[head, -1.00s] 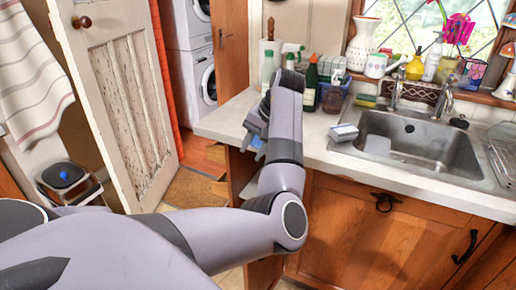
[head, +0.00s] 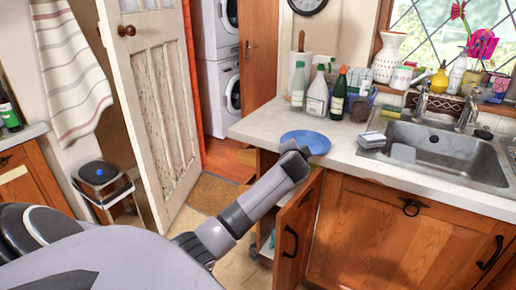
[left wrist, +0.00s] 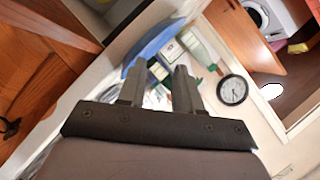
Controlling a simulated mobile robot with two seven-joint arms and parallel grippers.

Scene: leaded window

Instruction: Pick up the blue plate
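The blue plate (head: 312,140) lies near the front left edge of the counter in the head view. My left arm reaches up to it from the left, and its end covers the plate's near left part. The fingers of my left gripper are hidden there. In the left wrist view my left gripper (left wrist: 157,80) has its two fingers apart, with no object seen clamped between them. The blue plate (left wrist: 150,44) shows just beyond them, partly behind the left finger. Contact cannot be told. My right gripper is in neither view.
Several bottles (head: 317,95) stand behind the plate. The sink (head: 445,150) is to the right, with a sponge-like block (head: 371,140) at its left edge. A cabinet door (head: 298,235) stands ajar below the counter. A white door (head: 155,110) is at left.

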